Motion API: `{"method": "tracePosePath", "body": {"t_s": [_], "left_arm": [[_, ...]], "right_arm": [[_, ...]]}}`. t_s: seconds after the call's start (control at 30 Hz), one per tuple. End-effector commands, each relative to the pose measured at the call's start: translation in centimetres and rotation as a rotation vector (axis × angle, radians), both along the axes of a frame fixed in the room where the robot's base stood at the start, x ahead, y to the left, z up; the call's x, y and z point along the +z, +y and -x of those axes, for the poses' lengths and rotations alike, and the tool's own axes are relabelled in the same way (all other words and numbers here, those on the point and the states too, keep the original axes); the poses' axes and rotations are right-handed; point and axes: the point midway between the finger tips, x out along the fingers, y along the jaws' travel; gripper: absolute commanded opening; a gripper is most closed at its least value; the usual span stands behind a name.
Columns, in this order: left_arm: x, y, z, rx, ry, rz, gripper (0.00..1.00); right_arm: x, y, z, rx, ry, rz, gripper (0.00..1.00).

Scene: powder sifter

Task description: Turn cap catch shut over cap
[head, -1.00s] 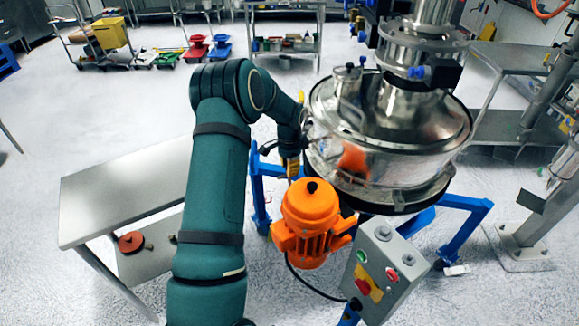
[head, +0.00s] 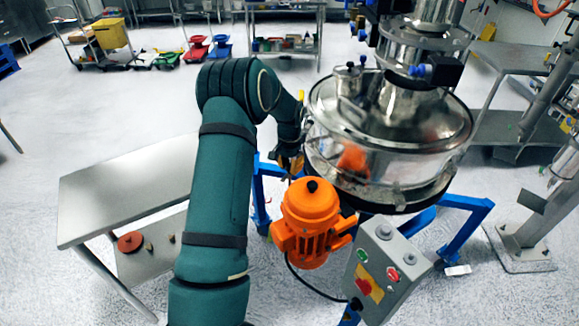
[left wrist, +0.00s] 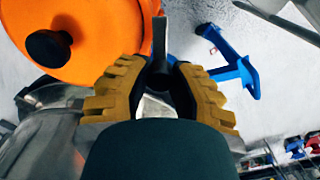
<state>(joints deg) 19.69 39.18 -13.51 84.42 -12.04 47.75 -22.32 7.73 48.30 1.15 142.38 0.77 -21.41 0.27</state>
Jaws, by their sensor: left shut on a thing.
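The round steel sifter (head: 400,160) with its clear-sided body stands right of centre in the head view. My left gripper (head: 287,162) is at its left side, just above the orange motor (head: 308,215). In the left wrist view, the yellow-padded fingers (left wrist: 160,75) are shut on a narrow grey metal bar (left wrist: 161,38) that stands up between the fingertips. I cannot tell for sure whether this bar is the cap catch. The cap cannot be made out, and the contact is hidden in the head view. My right gripper is not in view.
The orange motor (left wrist: 75,35) with a black knob is close to the fingers in the wrist view. A grey control box (head: 388,268) stands at front right, on the blue frame (head: 466,232). A steel table (head: 125,190) is at left. Open floor lies behind it.

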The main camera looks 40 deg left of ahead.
Motion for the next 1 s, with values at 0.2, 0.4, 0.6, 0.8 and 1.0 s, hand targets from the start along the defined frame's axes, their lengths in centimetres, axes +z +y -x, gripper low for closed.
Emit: {"method": "tracePosePath", "body": {"t_s": [0.2, 0.4, 0.6, 0.8, 1.0], "left_arm": [[0.01, -0.03, -0.05, 0.204, -0.001, 0.000, 0.00], [0.01, -0.04, -0.05, 0.394, -0.001, 0.000, 0.00], [0.03, -0.02, -0.05, 0.567, -0.001, 0.000, 0.00], [0.06, -0.02, -0.06, 0.706, -0.002, 0.000, 0.00], [0.05, 0.00, -0.05, 0.797, -0.002, 0.000, 0.00]], "right_arm": [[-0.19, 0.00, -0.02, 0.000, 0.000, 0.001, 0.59], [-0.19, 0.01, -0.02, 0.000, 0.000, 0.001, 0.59], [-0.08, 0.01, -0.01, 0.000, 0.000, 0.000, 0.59], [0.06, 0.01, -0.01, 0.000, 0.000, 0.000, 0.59], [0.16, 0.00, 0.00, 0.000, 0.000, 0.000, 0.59]]}}
